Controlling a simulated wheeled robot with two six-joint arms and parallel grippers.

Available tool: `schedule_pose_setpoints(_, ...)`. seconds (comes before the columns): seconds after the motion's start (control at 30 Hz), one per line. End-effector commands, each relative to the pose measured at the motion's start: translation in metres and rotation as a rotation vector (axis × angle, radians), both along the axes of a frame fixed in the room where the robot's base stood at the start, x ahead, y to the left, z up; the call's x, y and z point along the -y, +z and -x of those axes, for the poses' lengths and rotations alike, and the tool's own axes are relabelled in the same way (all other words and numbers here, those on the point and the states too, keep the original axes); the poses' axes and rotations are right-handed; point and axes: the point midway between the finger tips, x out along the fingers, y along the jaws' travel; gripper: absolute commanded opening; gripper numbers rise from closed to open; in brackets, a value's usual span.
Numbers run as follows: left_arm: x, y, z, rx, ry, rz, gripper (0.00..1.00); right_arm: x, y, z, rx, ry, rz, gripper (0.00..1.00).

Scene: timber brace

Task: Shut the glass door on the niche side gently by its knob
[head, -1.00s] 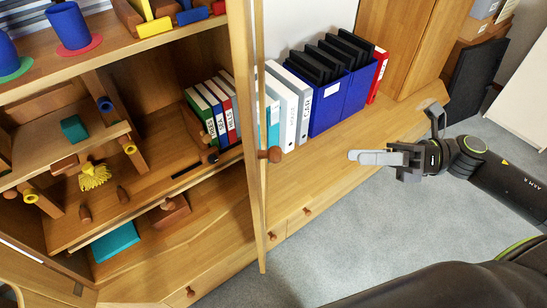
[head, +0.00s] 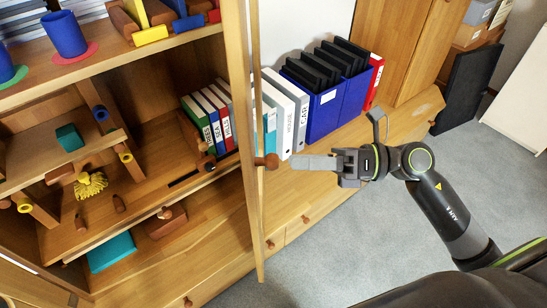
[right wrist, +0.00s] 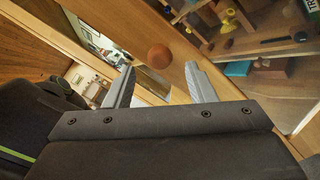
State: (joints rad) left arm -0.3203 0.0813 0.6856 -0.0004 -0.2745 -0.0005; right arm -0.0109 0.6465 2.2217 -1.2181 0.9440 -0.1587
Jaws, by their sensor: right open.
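The glass door (head: 253,215) stands open, seen nearly edge-on in the head view, with a wooden frame. Its round brown wooden knob (head: 271,161) sticks out to the right from the frame. My right gripper (head: 296,162) is just right of the knob, its fingers pointing left at it, with a small gap seen between. In the right wrist view the knob (right wrist: 159,57) shows ahead, centred between the two spread, empty fingertips (right wrist: 160,72). Whether they overlap the knob in depth I cannot tell. My left gripper is not in view.
Behind the door on the left are open shelves (head: 150,185) with green, white and red binders (head: 210,118), cups and wooden pieces. To the right, white binders (head: 285,110) and blue file boxes (head: 325,95) stand on a wooden top. Grey floor (head: 330,240) is free in front.

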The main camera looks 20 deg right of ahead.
Motion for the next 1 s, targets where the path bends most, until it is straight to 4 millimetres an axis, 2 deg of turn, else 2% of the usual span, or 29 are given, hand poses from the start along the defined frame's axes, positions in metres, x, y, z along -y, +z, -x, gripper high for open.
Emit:
schedule_pose_setpoints(0.5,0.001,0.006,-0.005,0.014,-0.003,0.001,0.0,-0.047,0.001,-0.015,0.001,0.001,-0.004,0.5)
schedule_pose_setpoints(0.7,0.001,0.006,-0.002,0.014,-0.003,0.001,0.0,-0.054,0.0,-0.017,0.0,0.001,-0.001,0.5)
schedule_pose_setpoints(1.0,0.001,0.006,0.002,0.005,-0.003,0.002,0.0,-0.055,0.0,-0.017,0.0,0.001,0.001,0.5)
